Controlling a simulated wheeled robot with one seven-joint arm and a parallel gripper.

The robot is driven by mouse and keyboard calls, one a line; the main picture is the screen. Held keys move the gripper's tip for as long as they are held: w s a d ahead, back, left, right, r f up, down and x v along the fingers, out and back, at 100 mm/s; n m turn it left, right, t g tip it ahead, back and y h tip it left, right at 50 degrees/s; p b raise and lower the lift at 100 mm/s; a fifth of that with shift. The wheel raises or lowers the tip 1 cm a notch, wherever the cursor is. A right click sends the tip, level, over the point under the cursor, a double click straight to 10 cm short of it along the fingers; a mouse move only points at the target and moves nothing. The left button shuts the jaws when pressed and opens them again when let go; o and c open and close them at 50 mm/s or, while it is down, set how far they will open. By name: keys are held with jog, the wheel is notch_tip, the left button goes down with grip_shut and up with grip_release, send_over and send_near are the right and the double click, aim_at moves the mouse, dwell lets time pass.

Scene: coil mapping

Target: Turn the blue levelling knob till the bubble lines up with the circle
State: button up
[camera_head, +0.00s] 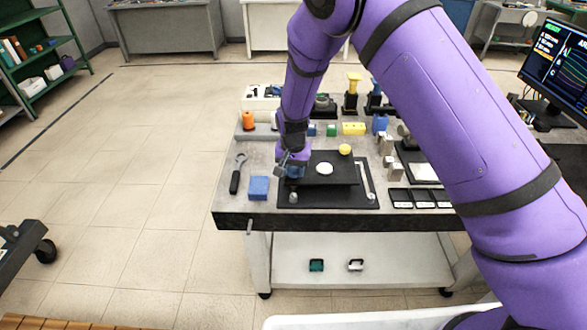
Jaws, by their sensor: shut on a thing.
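The blue levelling knob (295,172) is at the left side of a black raised plate (336,180) on the table. My gripper (291,164) comes down from above and is shut on the blue knob, hiding part of it. A round white disc (325,168), seemingly the level, sits on the middle of the plate. Its bubble and circle are too small to make out. A yellow knob (345,149) stands at the plate's back right edge.
A blue block (258,188) and a dark-handled wrench (237,175) lie left of the plate. Small coloured blocks, including a yellow one (353,129), stand behind it. Black trays (424,199) are at the right. A monitor (553,66) is far right.

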aim_at(293, 171)
jog(key=shift+s+f, duration=0.15)
jog(key=shift+f, duration=0.05)
jog(key=o, duration=0.9)
jog(key=shift+r, duration=0.2)
notch_tip(293, 171, up, 10)
jog(key=shift+s+a+r, duration=0.1)
jog(key=shift+r, duration=0.15)
